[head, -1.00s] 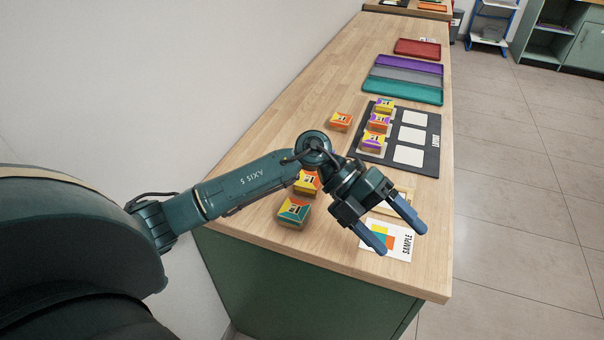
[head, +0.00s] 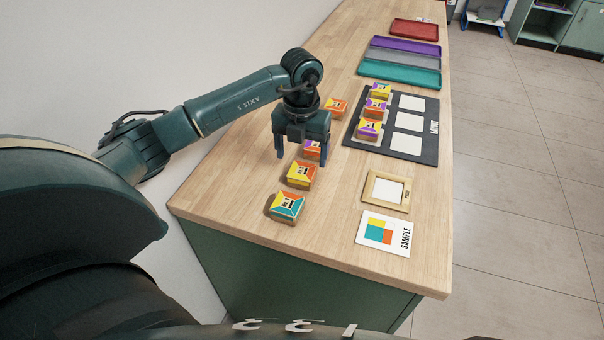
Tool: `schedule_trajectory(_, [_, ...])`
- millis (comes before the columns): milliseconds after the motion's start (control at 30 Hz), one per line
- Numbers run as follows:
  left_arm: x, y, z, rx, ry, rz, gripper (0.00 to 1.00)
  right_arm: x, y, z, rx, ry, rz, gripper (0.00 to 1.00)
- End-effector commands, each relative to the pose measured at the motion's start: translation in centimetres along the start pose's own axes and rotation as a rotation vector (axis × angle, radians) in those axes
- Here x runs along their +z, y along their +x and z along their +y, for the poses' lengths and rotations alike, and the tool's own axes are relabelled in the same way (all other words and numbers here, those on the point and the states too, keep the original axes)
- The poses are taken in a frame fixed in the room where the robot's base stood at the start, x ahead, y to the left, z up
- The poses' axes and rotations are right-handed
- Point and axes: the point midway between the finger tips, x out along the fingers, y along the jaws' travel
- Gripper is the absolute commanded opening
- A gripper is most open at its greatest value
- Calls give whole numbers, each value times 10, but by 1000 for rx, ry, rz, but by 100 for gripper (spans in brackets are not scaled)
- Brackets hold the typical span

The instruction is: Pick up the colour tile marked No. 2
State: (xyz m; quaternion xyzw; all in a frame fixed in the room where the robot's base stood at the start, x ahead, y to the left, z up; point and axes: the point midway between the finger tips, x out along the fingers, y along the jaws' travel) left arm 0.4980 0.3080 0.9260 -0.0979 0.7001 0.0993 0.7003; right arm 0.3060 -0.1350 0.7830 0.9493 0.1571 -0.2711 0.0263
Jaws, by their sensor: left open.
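Several colour tiles lie on the wooden counter; their numbers are too small to read, so I cannot tell which is No. 2. A teal, yellow and orange tile (head: 287,206) lies nearest the front. A yellow and orange tile (head: 301,174) lies behind it. A purple and orange tile (head: 313,148) is partly hidden by my left gripper (head: 301,159), which points down over it, open and empty. An orange tile (head: 336,107) lies farther back. Three more tiles stand along the left side of the dark layout board (head: 433,150). My right gripper is not in view.
A sample card (head: 400,247) and a wooden frame (head: 407,206) lie at the front right. Purple, grey and teal trays (head: 400,78) and a red tray (head: 414,29) lie farther back. A wall borders the counter's left side.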

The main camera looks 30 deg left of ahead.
Motion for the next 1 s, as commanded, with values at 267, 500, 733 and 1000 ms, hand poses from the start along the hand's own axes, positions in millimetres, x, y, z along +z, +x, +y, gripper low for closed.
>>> schedule_trajectory(267, [-8, 34, -4, -1, 3, 6, 78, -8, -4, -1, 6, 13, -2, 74])
schedule_trajectory(500, [-6, 53, -4, -2, 2, 1, 78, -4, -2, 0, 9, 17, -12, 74])
schedule_trajectory(733, [-6, 53, -4, -2, 2, 0, 74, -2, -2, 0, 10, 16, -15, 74])
schedule_trajectory(1000, [-6, 53, -3, -2, 2, 0, 52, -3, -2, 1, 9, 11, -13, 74])
